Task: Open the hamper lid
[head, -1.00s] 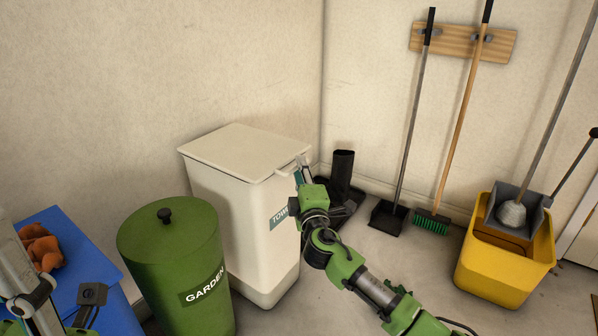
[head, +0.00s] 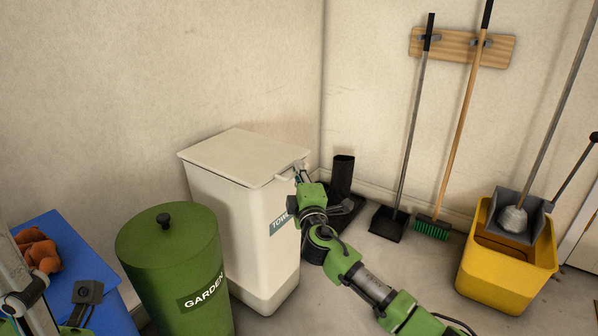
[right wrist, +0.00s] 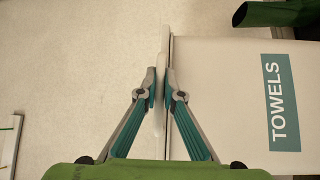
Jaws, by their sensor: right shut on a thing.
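The white hamper (head: 245,235) with a teal TOWELS label stands in the corner, and the label also shows in the right wrist view (right wrist: 283,103). Its flat white lid (head: 240,156) lies on top and looks closed. A pale handle (right wrist: 160,88) juts from the lid's edge. My right gripper (head: 299,172) is at the lid's right front edge. In the right wrist view its two teal-padded fingers (right wrist: 161,90) pinch the handle from both sides. Only parts of my left arm show at the left edge; its fingers are not visible.
A green GARDEN bin (head: 170,260) stands close to the hamper's left. A blue box (head: 75,255) is at far left with an orange-brown item on it. Black boots (head: 343,178) stand behind my right arm. A yellow mop bucket (head: 505,265) stands at right.

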